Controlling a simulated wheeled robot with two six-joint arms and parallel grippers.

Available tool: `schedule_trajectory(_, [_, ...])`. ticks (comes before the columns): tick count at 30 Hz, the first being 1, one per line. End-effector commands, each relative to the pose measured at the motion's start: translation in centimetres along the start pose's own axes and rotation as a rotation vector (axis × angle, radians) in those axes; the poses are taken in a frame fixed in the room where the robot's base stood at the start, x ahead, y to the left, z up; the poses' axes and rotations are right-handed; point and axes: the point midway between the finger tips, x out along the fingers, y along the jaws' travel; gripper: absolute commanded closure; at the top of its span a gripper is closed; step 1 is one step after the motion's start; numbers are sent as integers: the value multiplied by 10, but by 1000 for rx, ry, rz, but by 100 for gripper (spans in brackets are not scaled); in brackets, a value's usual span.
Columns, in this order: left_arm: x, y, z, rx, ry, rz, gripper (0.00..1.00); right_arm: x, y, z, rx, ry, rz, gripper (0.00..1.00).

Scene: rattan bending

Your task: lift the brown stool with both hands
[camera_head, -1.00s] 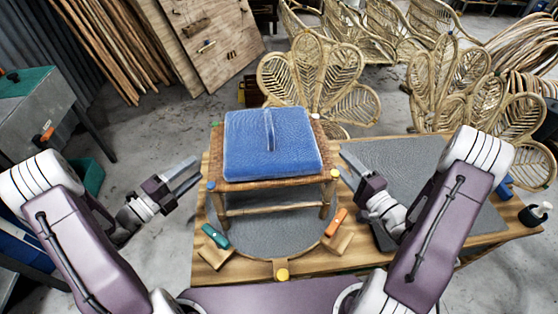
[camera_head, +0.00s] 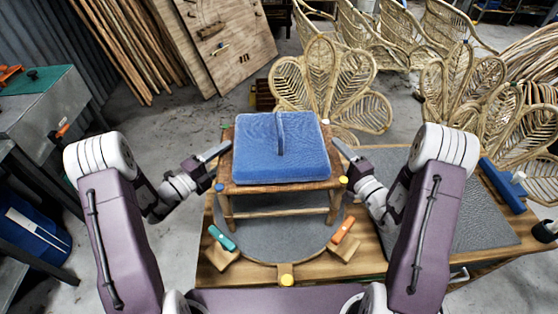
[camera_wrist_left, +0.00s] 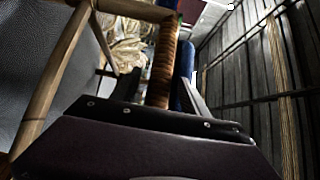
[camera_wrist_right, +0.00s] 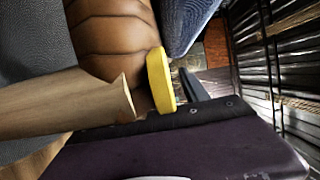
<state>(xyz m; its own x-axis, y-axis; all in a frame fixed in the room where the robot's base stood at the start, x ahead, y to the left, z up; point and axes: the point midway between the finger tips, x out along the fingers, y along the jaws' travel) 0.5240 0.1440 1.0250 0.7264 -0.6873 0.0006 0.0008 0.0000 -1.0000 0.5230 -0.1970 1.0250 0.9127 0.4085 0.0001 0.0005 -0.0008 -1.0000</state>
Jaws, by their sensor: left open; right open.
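The brown stool (camera_head: 285,187) stands upright on the round grey mat, with a blue cushion (camera_head: 282,150) on its seat. My left gripper (camera_head: 222,151) is open at the seat's left side. In the left wrist view a wrapped brown part of the stool (camera_wrist_left: 163,65) appears between its spread fingers. My right gripper (camera_head: 341,149) is open at the seat's right side. In the right wrist view the stool's wrapped corner (camera_wrist_right: 110,40) and yellow cap (camera_wrist_right: 160,80) are very close and cover part of the fingers. I cannot tell whether either gripper touches the stool.
The wooden table (camera_head: 212,275) carries a teal-handled tool (camera_head: 222,238) and an orange-handled tool (camera_head: 343,230) in front of the stool. A grey mat (camera_head: 480,225) lies to the right. Rattan chair backs (camera_head: 322,85) stand behind the table.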

Motion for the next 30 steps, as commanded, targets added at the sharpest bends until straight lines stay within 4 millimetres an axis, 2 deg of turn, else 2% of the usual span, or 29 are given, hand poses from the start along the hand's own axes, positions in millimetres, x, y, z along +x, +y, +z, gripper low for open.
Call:
schedule_trajectory(8, [2, 0, 0, 0, 0, 0, 47, 2, 0, 0, 1, 1, 1, 47])
schedule_trajectory(9, [2, 0, 0, 0, 0, 0, 50, 2, 0, 0, 1, 1, 1, 50])
schedule_trajectory(14, [2, 0, 0, -1, 0, 1, 95, 2, 0, 0, 1, 1, 1, 95])
schedule_trajectory(15, [2, 0, 0, 0, 0, 1, 100, 2, 0, 0, 1, 1, 1, 100])
schedule_trajectory(30, [2, 1, 0, -1, 0, 1, 100, 2, 1, 0, 1, 1, 1, 100])
